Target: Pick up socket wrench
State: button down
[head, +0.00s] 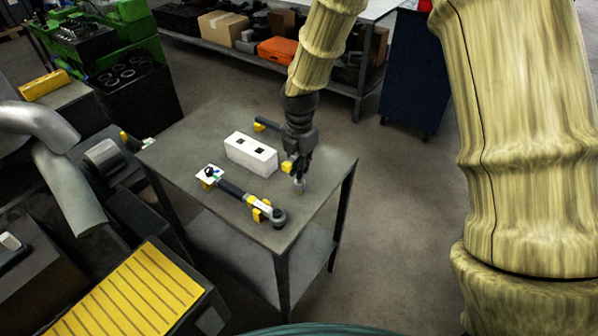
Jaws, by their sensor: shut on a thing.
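My gripper (299,172) points down over the right part of the grey table. It is shut on a small grey-brown metal piece (299,188), which shows just below the fingertips. The piece may be part of the socket wrench; the fingers hide the rest, and I cannot tell if it touches the table. A long black and yellow tool with a round dark head (278,217) lies on the table, left of and in front of my gripper. Another black bar with a yellow end (260,125) lies behind, partly hidden by my arm.
A white block with two dark holes (251,152) stands on the table (318,168), left of my gripper. Engine parts and a yellow ribbed cover (130,295) are at the left. A shelf with boxes and an orange case (277,49) stands behind. The floor right of the table is clear.

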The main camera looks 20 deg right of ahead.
jog(key=shift+s+r+b, duration=0.1)
jog(key=shift+r+b, duration=0.3)
jog(key=shift+r, duration=0.45)
jog(key=s+a+b, duration=0.2)
jog(key=s, duration=0.5)
jog(key=s+a+r+b, duration=0.1)
jog(key=s+a+b, duration=0.1)
jog(key=s, duration=0.6)
jog(key=shift+a+r, duration=0.3)
jog(key=shift+a, duration=0.45)
jog(key=shift+w, duration=0.1)
